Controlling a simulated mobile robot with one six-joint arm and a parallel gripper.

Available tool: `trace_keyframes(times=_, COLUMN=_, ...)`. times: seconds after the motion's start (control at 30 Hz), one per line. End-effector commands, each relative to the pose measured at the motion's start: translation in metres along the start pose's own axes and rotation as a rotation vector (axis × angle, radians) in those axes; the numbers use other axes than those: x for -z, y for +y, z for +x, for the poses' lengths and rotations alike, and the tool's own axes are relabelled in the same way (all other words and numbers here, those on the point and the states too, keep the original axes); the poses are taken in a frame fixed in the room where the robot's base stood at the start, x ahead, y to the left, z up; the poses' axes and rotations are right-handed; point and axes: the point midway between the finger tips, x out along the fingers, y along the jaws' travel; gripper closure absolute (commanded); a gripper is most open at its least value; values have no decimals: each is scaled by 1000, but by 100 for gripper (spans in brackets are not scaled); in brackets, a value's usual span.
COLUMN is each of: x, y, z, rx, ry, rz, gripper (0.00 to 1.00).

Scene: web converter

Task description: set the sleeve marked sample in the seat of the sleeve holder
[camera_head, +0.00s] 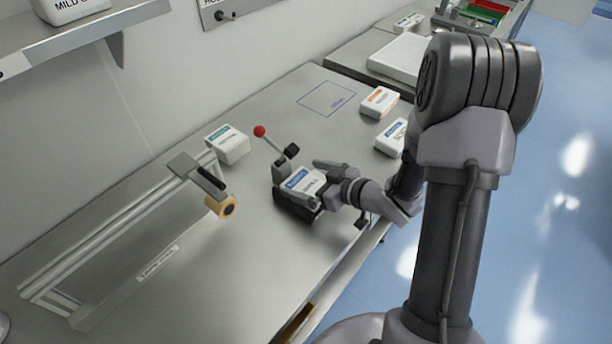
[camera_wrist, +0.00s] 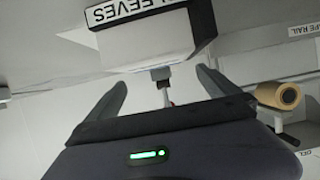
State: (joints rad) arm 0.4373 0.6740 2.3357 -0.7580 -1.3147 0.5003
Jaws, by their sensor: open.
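In the head view a white box-shaped sleeve with a blue label (camera_head: 303,179) sits on the dark block of the sleeve holder (camera_head: 294,206). A lever with a red knob (camera_head: 260,131) rises behind it. The print on the sleeve is too small to read. My gripper (camera_head: 318,184) is open at the right side of this sleeve, its fingers near it; I cannot tell whether they touch it. In the wrist view my open gripper (camera_wrist: 162,88) shows nothing clamped between its fingers. Another white box with a blue label (camera_head: 391,138) lies farther right, partly hidden by my arm.
A teal-labelled box (camera_head: 228,144) stands behind the holder, and an orange-labelled box (camera_head: 379,102) lies to the right. A metal rail (camera_head: 120,235) with a tape roll (camera_head: 227,206) is at left. A marked rectangle (camera_head: 326,98) on the bench is empty.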

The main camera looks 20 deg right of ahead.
Motion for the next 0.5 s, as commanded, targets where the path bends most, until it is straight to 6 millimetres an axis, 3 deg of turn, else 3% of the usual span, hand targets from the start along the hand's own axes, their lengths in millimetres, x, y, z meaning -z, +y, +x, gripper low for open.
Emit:
trace_keyframes(times=0.2, x=4, y=3, z=-66, rx=-10, ry=2, rz=5, gripper=0)
trace_keyframes(times=0.3, x=3, y=2, z=-90, rx=-10, ry=2, rz=4, gripper=0)
trace_keyframes(times=0.5, x=3, y=6, z=-111, rx=-25, ry=-12, rz=-5, gripper=0)
